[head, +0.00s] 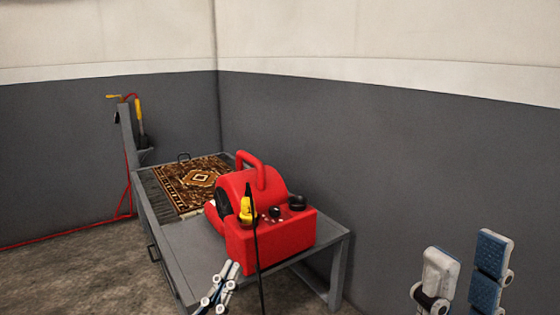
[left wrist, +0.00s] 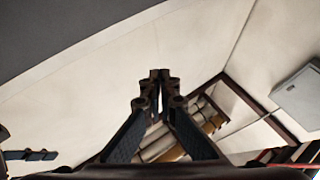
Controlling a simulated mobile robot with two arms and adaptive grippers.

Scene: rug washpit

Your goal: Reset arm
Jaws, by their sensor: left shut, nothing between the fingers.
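My left gripper (head: 232,268) shows at the bottom of the head view, in front of the table's near side. It is shut and empty. In the left wrist view its fingers (left wrist: 160,78) meet at the tips, with only wall and shelving behind them. My right gripper (head: 464,255) is at the lower right of the head view. Its two fingers stand apart with nothing between them.
A sprayer wand (head: 140,108) hangs at the far post. Dark grey walls close the corner.

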